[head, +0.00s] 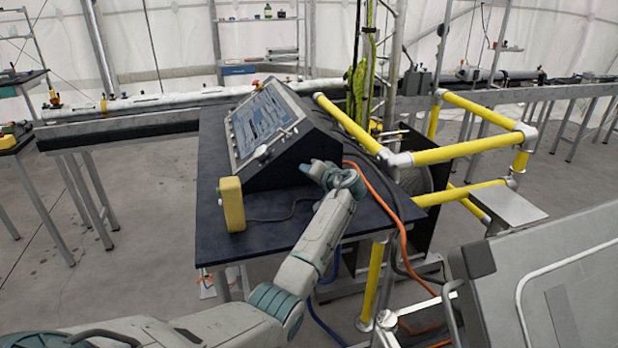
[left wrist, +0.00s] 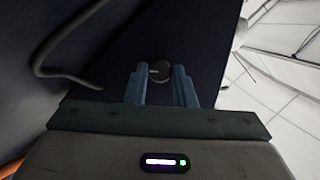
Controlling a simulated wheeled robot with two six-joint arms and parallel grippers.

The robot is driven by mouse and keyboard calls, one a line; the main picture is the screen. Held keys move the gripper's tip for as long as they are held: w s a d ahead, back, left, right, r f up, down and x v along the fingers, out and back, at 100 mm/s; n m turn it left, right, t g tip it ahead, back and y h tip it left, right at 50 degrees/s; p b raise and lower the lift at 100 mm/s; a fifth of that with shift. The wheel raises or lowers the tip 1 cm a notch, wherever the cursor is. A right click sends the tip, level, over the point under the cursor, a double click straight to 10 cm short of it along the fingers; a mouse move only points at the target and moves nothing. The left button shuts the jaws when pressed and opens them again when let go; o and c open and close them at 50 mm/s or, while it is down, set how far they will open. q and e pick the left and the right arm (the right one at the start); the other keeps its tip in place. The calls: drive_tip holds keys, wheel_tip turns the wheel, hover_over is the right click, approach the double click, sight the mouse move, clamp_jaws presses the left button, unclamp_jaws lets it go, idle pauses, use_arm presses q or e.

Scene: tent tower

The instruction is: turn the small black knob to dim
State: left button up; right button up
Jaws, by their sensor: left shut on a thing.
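The small black knob (left wrist: 159,71) is round with a short pale mark and sits on a dark side face in the left wrist view. My left gripper (left wrist: 160,88) is around it, one finger on each side, shut on the knob. In the head view my left gripper (head: 308,170) reaches the dark right side of the sloped console (head: 290,150); the knob is hidden there. My right gripper is in neither view.
The console stands on a dark table (head: 225,160). A yellow box (head: 232,204) with a cable stands at its front. An orange hose (head: 385,205) runs beside my left arm. Yellow railings (head: 455,150) stand to the right.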

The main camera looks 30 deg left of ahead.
use_arm(q)
drive_tip(key=shift+f+m+y+b, duration=0.3)
drive_tip(key=shift+m+y+b, duration=0.4)
drive_tip(key=shift+m, duration=0.4)
drive_tip(key=shift+m+b, duration=0.55)
drive_tip(key=shift+m, duration=0.15)
drive_tip(key=m+y+b, duration=0.1)
drive_tip(key=m, duration=0.1)
drive_tip(key=shift+w+d+f+m+y+b, duration=0.1)
drive_tip(key=shift+m+y+b, duration=0.2)
drive_tip(key=shift+y, duration=0.1)
drive_tip(key=shift+m, duration=0.3)
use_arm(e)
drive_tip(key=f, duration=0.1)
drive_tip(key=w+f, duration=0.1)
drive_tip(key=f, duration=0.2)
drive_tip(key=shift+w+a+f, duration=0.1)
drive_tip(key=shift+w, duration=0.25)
use_arm(q)
drive_tip(key=o, duration=0.9)
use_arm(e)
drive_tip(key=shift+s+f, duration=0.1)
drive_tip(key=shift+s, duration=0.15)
use_arm(q)
drive_tip(key=shift+o, duration=0.2)
